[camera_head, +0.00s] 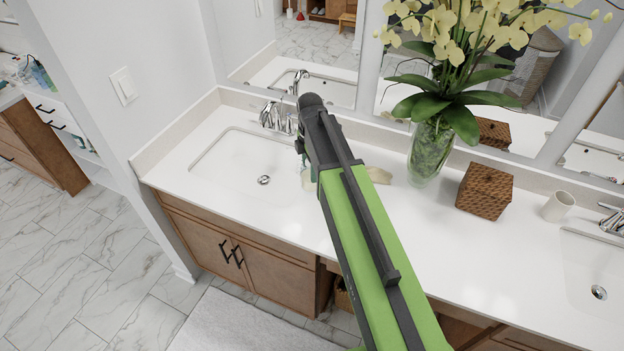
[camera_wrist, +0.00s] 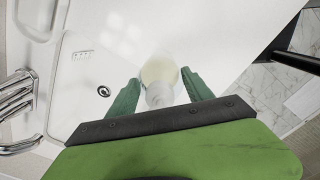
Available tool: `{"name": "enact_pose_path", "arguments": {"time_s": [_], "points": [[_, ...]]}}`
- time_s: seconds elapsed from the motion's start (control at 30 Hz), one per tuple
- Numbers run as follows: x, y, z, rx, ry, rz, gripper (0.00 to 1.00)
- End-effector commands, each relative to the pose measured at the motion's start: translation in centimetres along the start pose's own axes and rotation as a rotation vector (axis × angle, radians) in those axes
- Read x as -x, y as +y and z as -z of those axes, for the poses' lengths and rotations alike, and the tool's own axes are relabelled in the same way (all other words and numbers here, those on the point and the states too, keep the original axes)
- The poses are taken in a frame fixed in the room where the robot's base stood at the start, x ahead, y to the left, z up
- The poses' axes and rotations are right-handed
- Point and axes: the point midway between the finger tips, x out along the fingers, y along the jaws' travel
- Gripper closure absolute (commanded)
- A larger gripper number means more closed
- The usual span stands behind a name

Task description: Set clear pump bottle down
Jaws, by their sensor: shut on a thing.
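The clear pump bottle (camera_wrist: 158,73), with pale yellowish contents, is between the two green fingers of my gripper (camera_wrist: 160,80) in the wrist view. My gripper is shut on it. Its top end points toward the wrist camera and its body is over the white countertop. I cannot tell whether its base touches the counter. In the head view my arm hides most of the gripper and bottle; only a small greenish part of the gripper (camera_head: 308,177) shows beside the arm, right of the left sink (camera_head: 235,165).
The white countertop (camera_head: 410,240) has free room right of my arm. A small beige item (camera_head: 378,175) lies beside the arm. A glass vase of flowers (camera_head: 430,153), a brown woven box (camera_head: 485,190) and a white cup (camera_head: 558,206) stand further right. A faucet (camera_head: 275,118) is behind the left sink.

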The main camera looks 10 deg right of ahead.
Motion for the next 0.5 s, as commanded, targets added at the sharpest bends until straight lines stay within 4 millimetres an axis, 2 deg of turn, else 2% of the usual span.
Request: {"name": "enact_pose_path", "arguments": {"time_s": [0.27, 0.5], "points": [[-4.2, -0.1, 0.0, 0.000, -0.001, -0.002, 1.00], [-3.9, -0.1, 0.1, 0.001, -0.001, -0.002, 1.00]]}}
